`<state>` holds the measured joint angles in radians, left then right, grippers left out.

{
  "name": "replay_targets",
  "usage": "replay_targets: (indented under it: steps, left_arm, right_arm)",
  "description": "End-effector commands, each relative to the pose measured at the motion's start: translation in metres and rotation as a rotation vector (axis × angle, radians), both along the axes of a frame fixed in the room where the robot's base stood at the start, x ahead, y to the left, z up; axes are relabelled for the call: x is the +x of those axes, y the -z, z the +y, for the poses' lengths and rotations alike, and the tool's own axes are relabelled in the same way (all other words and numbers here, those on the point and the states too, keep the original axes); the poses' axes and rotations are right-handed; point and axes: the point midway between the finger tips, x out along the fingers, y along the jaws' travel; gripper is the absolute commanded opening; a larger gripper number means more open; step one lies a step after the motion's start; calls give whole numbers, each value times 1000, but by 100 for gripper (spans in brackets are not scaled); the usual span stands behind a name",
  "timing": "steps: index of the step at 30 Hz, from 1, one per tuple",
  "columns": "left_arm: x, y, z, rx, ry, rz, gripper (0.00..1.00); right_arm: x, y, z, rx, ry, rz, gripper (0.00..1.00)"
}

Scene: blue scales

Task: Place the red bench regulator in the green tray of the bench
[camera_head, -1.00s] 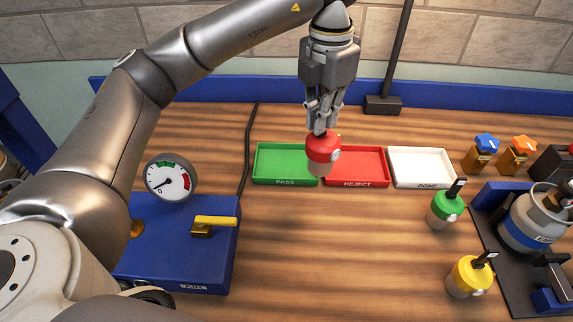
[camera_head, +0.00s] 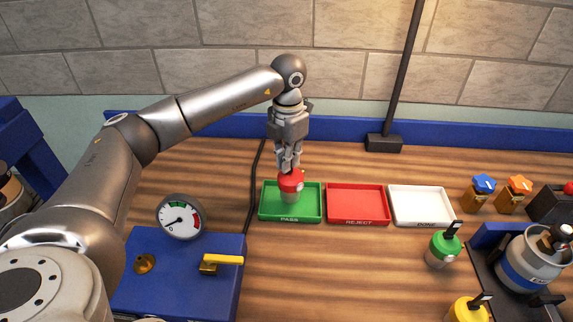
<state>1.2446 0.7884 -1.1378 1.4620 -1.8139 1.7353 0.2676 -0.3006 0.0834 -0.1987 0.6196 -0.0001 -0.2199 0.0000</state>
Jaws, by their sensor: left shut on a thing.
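The red bench regulator (camera_head: 290,184) has a red top and a pale metal lower body. My left gripper (camera_head: 289,170) is shut on its top from above and holds it upright. It appears over the green tray (camera_head: 272,215), which is marked PASS, and covers part of the tray's middle. I cannot tell whether its base touches the tray floor. My right gripper does not show.
The red REJECT tray (camera_head: 357,204) and a white tray (camera_head: 420,205) stand to the right. A green-topped regulator (camera_head: 443,248) and a yellow-topped one (camera_head: 466,310) stand nearer. A blue box (camera_head: 180,280) with a gauge (camera_head: 180,218) is at left.

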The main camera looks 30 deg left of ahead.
Motion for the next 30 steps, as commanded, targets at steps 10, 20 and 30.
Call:
replay_targets:
  steps: [10,20,30]
  left_arm:
    - [2,36,6,0,-1,1,0]
    - [3,41,5,0,-1,0,0]
    - [2,40,5,0,-1,1,28]
  right_arm:
    - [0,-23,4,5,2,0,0]
    - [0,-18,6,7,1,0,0]
    - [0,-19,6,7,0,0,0]
